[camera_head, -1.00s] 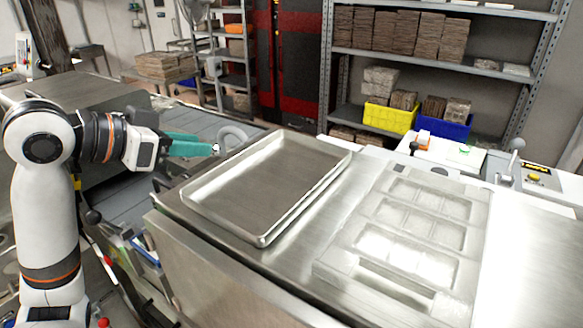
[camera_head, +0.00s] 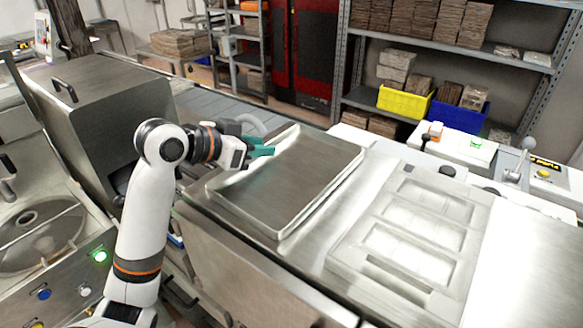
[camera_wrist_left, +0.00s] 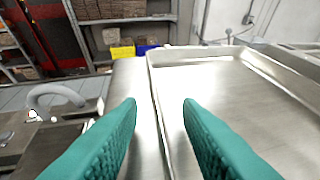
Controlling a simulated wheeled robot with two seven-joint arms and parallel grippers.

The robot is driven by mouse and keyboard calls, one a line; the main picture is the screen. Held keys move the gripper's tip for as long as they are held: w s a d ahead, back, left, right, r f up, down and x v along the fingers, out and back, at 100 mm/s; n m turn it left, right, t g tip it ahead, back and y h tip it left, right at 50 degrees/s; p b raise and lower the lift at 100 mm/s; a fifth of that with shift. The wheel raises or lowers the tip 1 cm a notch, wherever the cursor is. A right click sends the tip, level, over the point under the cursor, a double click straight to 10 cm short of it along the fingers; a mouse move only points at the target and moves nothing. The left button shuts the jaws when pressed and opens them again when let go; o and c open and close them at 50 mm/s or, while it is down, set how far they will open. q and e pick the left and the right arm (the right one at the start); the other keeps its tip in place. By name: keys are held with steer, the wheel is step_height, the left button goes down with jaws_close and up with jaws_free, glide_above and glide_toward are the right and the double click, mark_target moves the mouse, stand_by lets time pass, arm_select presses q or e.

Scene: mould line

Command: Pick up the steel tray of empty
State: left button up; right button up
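The steel tray (camera_head: 297,187) is a shallow, empty rectangular pan with a raised rim. It lies flat on the steel counter, left of the mould plate, and also shows in the left wrist view (camera_wrist_left: 245,90). My left gripper (camera_head: 270,150) has teal fingers and is at the tray's left rim, toward the far corner. My right gripper is not in view.
A pale mould plate with rectangular cavities (camera_head: 412,228) lies right of the tray. Behind the counter stands a shelf with a yellow bin (camera_head: 404,103) and a blue bin (camera_head: 458,117). A steel machine with a green-lit button (camera_head: 100,256) is at the left.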

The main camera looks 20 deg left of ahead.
arm_select(q)
jaws_close()
steer(key=shift+r, duration=0.1)
stand_by(0.3)
